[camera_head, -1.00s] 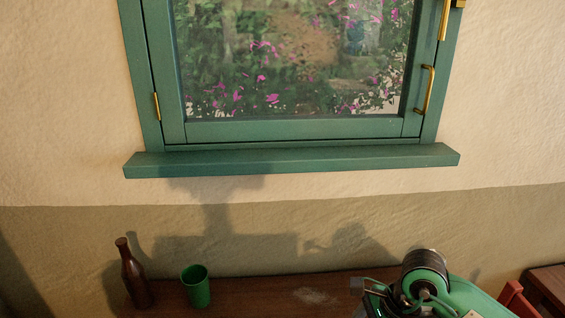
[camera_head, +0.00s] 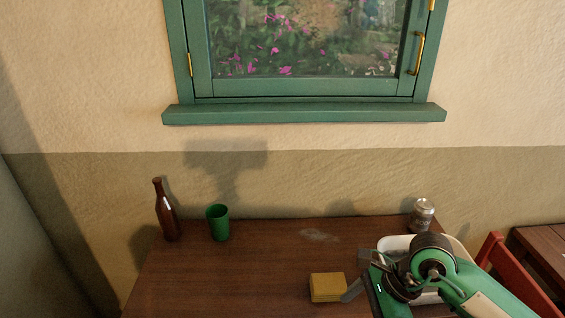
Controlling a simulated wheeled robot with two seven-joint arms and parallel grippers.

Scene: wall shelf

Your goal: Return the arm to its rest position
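My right arm comes in from the lower right, and its green and black wrist hangs over the table (camera_head: 240,270). My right gripper (camera_head: 354,290) points down and left, close to a yellow block (camera_head: 327,287) in the picture. A grey finger shows beside the block's right side; I cannot tell if they touch. The rest of the gripper is hidden by the wrist, so its opening is unclear. My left gripper is not in view.
A brown bottle (camera_head: 165,212) and a green cup (camera_head: 218,223) stand at the back left of the table. A can (camera_head: 422,215) stands at the back right, behind a white container (camera_head: 395,243) partly hidden by my arm. A red chair (camera_head: 517,268) is at the right.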

